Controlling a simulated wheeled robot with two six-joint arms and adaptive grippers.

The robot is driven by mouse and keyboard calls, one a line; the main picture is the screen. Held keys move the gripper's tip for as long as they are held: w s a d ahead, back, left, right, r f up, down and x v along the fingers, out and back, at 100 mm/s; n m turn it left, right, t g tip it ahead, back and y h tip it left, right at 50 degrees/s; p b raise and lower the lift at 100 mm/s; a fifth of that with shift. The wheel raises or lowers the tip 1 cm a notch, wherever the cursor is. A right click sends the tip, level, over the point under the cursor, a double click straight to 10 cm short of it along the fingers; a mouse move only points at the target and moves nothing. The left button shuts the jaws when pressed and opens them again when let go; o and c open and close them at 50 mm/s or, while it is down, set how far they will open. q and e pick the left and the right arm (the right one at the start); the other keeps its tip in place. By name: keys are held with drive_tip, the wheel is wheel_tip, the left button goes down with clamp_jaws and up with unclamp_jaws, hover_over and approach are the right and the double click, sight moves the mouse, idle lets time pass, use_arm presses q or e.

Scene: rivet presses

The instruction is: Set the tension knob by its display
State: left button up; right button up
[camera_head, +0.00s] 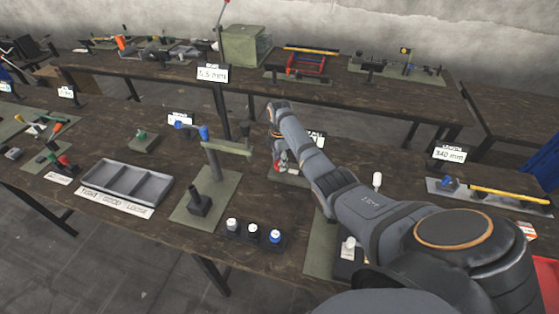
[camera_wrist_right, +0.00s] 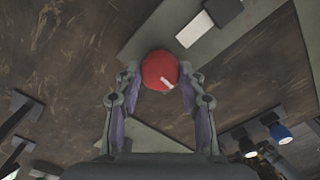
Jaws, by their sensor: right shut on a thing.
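The red tension knob (camera_wrist_right: 158,68) shows in the right wrist view, with a white pointer mark towards its lower right edge. My right gripper (camera_wrist_right: 160,80) has one finger on either side of the knob and is shut on it. In the head view my right gripper (camera_head: 279,152) is pointed down at the middle of the front bench, and the knob is mostly hidden there. A white display card (camera_head: 316,138) stands just behind my arm; its text is partly covered and I cannot read its value. My left gripper is not in view.
A grey three-part tray (camera_head: 128,181) with a label strip stands at the left. A green press stand (camera_head: 212,170) and several capped pots (camera_head: 253,235) are left of my arm.

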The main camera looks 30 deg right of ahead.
drive_tip(key=shift+r+m+p, duration=0.2)
drive_tip(key=shift+m+p, duration=0.5)
drive_tip(key=shift+m, duration=0.2)
drive_tip(key=m+p, duration=0.1)
drive_tip(key=m, duration=0.1)
drive_tip(key=shift+m+p, duration=0.3)
drive_tip(key=m+p, duration=0.1)
drive_tip(key=m, duration=0.2)
drive_tip(key=shift+f+m, duration=0.1)
drive_tip(key=shift+m, duration=0.2)
drive_tip(key=m+p, duration=0.1)
drive_tip(key=m, duration=0.2)
drive_tip(key=shift+m, duration=0.3)
drive_tip(key=m+p, duration=0.1)
drive_tip(key=m, duration=0.2)
drive_tip(key=shift+m, duration=0.4)
drive_tip(key=m+p, duration=0.1)
drive_tip(key=m, duration=0.2)
drive_tip(key=shift+m, duration=0.3)
drive_tip(key=m, duration=0.3)
drive_tip(key=shift+m+p, duration=0.35)
drive_tip(key=shift+m, duration=1.75)
drive_tip(key=shift+f, duration=0.1)
